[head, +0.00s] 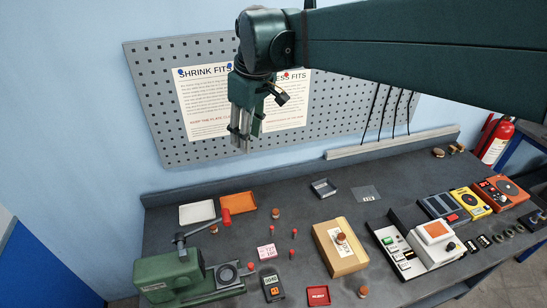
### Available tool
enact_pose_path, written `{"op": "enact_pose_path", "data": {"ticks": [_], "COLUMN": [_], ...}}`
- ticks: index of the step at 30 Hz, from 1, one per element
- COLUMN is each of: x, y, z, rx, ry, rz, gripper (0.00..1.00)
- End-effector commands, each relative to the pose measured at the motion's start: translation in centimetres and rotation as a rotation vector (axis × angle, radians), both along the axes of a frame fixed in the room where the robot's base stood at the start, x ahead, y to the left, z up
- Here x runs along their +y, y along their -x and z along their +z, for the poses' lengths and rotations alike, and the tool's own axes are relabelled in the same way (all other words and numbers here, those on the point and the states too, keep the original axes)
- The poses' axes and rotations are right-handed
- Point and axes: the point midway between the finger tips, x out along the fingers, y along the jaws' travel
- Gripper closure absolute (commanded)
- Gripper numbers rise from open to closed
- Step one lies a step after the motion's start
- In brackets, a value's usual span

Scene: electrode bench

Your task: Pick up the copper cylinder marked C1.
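Several small copper-coloured cylinders are on the bench, and no C1 mark is readable at this size. One copper cylinder (276,213) stands near the orange tray, and another copper cylinder (341,238) is on top of a tan box. A third copper cylinder (363,291) is at the front edge of the picture. My gripper (241,147) hangs fingers-down in front of the pegboard, well above the bench and apart from all of these. Its fingers look close together, seen at an angle, and I see nothing held between them.
A green press (172,276) with a red-ended lever stands front left. The orange tray (238,204) and a white tray (197,212) lie at the back. The tan box (338,262) is mid-bench. A white-and-orange device (434,240) and meters stand right. Small red pegs dot the middle.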

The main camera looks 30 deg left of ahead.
Motion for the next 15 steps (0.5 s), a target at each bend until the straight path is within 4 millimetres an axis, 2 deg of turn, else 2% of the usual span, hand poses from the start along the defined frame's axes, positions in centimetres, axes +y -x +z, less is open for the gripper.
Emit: {"op": "enact_pose_path", "data": {"ticks": [1, 6, 15], "x": [1.9, 6.9, 12.4], "y": [0.7, 3.0, 6.0], "z": [-0.4, -1.8, -3.6], "rx": [0.004, 0.021, 0.038], "ry": [0.006, 0.030, 0.055], "rz": [0.034, 0.139, 0.257], "gripper": [0.65, 0.65, 0.65]}}
